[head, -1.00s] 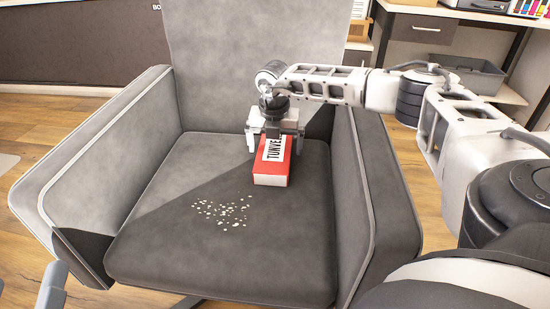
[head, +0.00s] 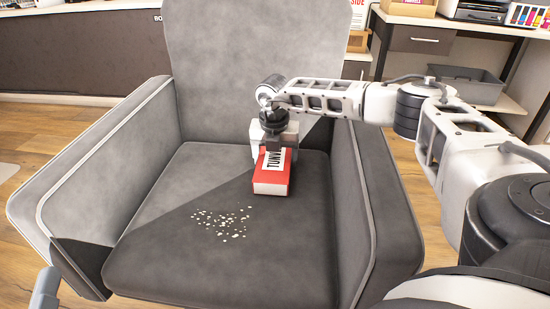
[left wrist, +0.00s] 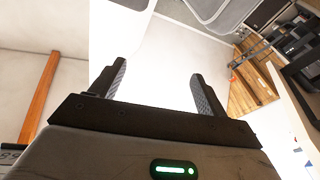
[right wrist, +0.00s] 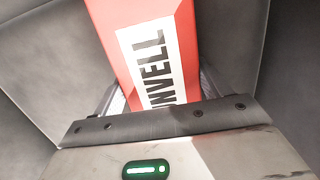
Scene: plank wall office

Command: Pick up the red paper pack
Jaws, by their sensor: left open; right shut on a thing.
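The red paper pack (head: 271,180) has a white label with black letters. In the head view it is over the right part of the grey chair's seat (head: 160,240); I cannot tell whether it still touches the seat. My right gripper (head: 274,150) is above and behind the pack and shut on it. In the right wrist view the pack (right wrist: 150,50) lies between the fingers, which are mostly hidden behind it. My left gripper (left wrist: 157,85) is open and empty in the left wrist view, away from the chair.
The chair's armrests (head: 375,200) rise on both sides of the seat, and its backrest (head: 255,60) stands behind. Pale crumbs (head: 222,222) lie on the seat left of the pack. A desk (head: 440,20) and a grey bin (head: 465,85) are at the back right.

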